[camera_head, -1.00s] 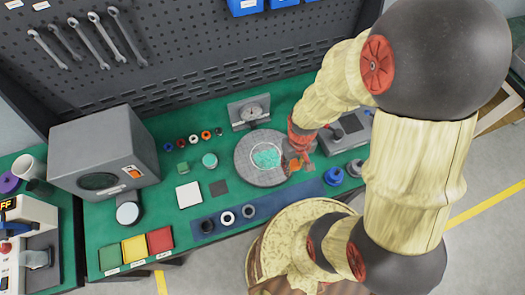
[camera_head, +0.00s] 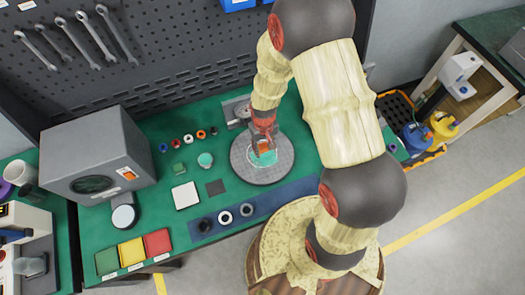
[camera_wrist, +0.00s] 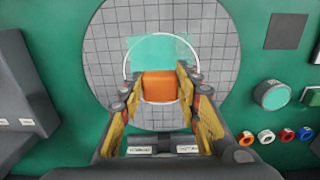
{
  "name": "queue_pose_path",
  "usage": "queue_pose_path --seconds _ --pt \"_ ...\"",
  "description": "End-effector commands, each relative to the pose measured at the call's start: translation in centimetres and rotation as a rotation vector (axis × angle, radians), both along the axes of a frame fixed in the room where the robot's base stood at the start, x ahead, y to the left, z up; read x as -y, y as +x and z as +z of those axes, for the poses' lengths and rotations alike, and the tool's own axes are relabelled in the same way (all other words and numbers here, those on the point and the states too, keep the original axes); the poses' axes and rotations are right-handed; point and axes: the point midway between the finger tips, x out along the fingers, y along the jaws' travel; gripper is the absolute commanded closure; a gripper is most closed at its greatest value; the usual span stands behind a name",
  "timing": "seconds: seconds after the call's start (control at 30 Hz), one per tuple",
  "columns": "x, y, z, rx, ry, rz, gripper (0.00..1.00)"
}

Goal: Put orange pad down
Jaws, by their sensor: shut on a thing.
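The orange pad (camera_wrist: 159,87) sits between the two fingers of my gripper (camera_wrist: 158,88) in the wrist view. My gripper is shut on it. In the head view my gripper (camera_head: 265,146) is over the round grey gridded plate (camera_head: 248,174), with a bit of orange showing at its fingertips. I cannot tell whether the pad touches the plate. The fingers hide the pad's sides.
Small coloured rings (camera_head: 188,139) lie in a row left of the plate. A teal round piece (camera_head: 205,160), a dark square (camera_head: 215,187) and a white square (camera_head: 186,195) are also left. A blue strip (camera_head: 290,193) with rings lies in front. A grey machine (camera_head: 97,158) stands far left.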

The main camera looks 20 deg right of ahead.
Motion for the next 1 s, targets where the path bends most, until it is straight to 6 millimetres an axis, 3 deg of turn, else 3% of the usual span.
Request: queue_pose_path --seconds 0.33,0.73,0.77,1.0 --pt "-0.2 0.4 -3.6 -0.004 0.0 0.0 0.95" --pt "-0.2 0.5 -4.1 -0.001 0.0 0.0 0.95" --pt "-0.2 0.5 -4.1 -0.001 0.0 0.0 0.66" --pt "-0.2 0.5 -4.0 -0.001 0.0 0.0 0.53"
